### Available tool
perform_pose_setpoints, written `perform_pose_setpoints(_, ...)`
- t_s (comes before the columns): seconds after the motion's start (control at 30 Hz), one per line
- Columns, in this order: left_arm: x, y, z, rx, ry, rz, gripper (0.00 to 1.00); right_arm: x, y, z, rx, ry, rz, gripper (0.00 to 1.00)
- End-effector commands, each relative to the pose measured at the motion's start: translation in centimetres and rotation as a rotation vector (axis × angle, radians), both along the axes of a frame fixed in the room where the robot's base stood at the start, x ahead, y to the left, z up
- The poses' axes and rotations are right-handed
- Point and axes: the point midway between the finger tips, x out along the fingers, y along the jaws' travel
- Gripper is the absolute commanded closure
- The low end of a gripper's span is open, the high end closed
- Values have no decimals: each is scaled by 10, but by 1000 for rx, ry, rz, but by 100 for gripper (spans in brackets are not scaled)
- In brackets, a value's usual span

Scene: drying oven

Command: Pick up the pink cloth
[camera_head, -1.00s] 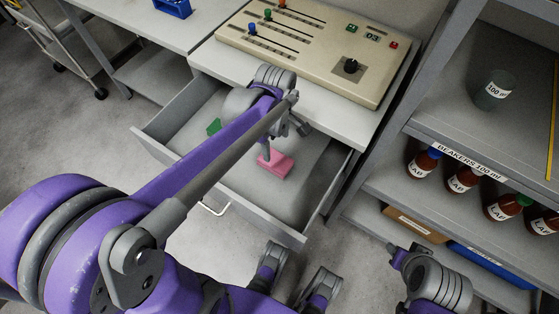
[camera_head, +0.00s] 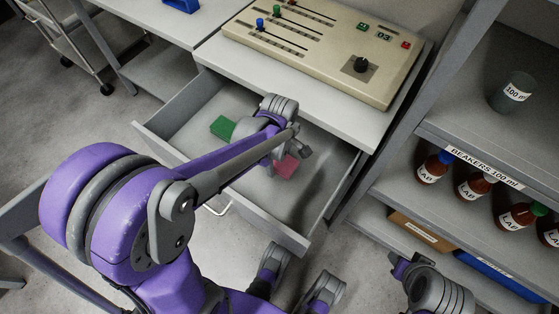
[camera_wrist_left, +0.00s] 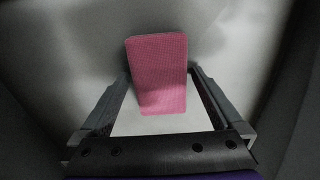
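The pink cloth (camera_head: 287,167), a small flat block shape, lies in the open drawer (camera_head: 170,148). My left arm reaches over the drawer, and my left gripper (camera_head: 298,146) is just above the cloth, hiding part of it. In the left wrist view the pink cloth (camera_wrist_left: 158,72) appears between the two spread fingers of the left gripper (camera_wrist_left: 160,78). The fingers are open with a gap on each side of the cloth. Part of my right arm shows at the lower right; its finger state is unclear at the right gripper (camera_head: 400,262).
A green cloth (camera_head: 222,128) lies in the drawer's left part. A beige control panel (camera_head: 325,48) stands on the table above. Shelves with brown bottles (camera_head: 472,187) and a beaker (camera_head: 510,93) stand at the right. The drawer's front wall (camera_head: 270,225) is a raised edge.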

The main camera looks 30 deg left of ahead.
Motion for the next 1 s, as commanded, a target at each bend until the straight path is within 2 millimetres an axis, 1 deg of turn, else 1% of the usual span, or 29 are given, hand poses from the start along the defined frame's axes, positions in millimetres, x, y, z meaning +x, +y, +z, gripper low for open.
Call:
perform_pose_setpoints(0.03,0,0,0,0,0,0,7,0,0,0,0,0,0,55)
perform_pose_setpoints(0.07,0,0,0,0,0,0,13,0,0,0,0,0,0,55)
perform_pose_setpoints(0.2,0,0,0,0,0,0,38,0,0,0,0,0,0,55)
perform_pose_setpoints(0.27,0,0,0,0,0,0,49,0,0,0,0,0,0,55)
perform_pose_setpoints(0.3,0,0,0,0,0,0,56,0,0,0,0,0,0,55)
perform_pose_setpoints(0.37,0,0,0,0,0,0,67,0,0,0,0,0,0,55)
perform_pose_setpoints(0.4,0,0,0,0,0,0,74,0,0,0,0,0,0,55)
perform_pose_setpoints(0.6,0,0,1,0,0,0,74,0,0,0,0,0,0,55)
perform_pose_setpoints(0.7,0,0,6,0,0,0,74,0,0,2,0,-1,0,55)
perform_pose_setpoints(0.77,0,0,14,0,0,0,74,0,0,5,0,-2,0,55)
perform_pose_setpoints(1.0,-1,0,63,0,0,0,74,0,0,22,0,-8,0,55)
